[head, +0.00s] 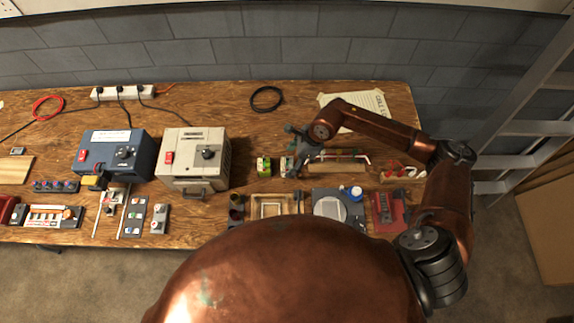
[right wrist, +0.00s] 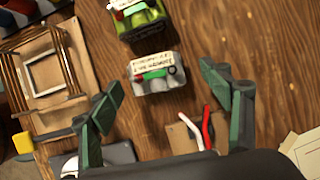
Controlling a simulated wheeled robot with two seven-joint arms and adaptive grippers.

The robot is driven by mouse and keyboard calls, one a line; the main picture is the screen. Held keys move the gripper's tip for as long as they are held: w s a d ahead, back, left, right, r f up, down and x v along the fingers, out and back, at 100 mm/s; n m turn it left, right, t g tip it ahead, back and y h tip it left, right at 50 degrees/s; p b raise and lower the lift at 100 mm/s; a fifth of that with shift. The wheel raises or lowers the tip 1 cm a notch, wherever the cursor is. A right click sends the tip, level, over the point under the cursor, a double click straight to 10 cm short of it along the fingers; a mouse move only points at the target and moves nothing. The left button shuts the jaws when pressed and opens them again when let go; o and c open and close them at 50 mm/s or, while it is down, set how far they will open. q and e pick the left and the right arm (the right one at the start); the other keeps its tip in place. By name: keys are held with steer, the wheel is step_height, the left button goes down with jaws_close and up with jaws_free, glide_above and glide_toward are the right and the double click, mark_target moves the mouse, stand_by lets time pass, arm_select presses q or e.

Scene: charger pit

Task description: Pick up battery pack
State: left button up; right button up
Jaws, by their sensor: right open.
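Two small labelled packs stand side by side on the wooden bench. I cannot read the labels. My left gripper is out of view.
A wooden frame (right wrist: 62,112) stands left of the packs in the wrist view, and a board with red and white handles (right wrist: 185,136) lies near the right finger. A grey power unit (head: 196,156) and a blue one (head: 112,154) stand left. A black cable coil (head: 266,99) lies behind.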

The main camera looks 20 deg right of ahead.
mark_target(288, 164)
steer(key=x, duration=0.4)
steer(key=shift+s, duration=0.25)
steer(key=c, duration=1.6)
